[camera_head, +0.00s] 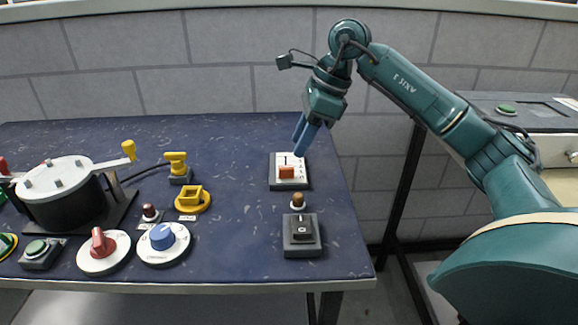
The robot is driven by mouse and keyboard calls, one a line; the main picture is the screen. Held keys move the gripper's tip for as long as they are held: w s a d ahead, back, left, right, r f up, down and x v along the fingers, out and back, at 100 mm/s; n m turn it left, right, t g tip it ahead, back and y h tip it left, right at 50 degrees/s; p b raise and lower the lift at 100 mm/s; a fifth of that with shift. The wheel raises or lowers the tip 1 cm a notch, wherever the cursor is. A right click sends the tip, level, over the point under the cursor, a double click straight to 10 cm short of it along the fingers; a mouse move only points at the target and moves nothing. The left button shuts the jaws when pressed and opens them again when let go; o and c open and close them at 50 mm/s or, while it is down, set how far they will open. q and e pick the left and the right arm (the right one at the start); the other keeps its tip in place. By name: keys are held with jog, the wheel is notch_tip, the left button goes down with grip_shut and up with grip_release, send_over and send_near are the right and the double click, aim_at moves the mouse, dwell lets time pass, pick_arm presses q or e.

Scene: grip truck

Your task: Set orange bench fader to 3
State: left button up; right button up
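The orange bench fader (287,172) is a small orange block on a white-faced panel in a dark grey housing (289,185), at the right part of the blue bench. The block sits around the middle to near part of the panel. The scale marks are too small to read. My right gripper (300,147) points down with blue fingers over the far right edge of the panel, just beyond the orange block. Whether the fingers touch anything or are parted is unclear. My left gripper is out of view.
A brown-topped knob (298,201) and a dark switch box (302,236) stand nearer on the bench (240,215). Red (103,243) and blue (162,237) dials, yellow fittings (192,199) and a black drum (63,203) are on the left. The bench centre is clear.

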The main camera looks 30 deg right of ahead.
aim_at(287, 167)
jog(key=b+x, duration=0.1)
jog(key=x, duration=0.5)
jog(key=shift+a+f, duration=0.15)
jog(key=shift+f, duration=0.05)
grip_shut()
jog(key=shift+w, duration=0.1)
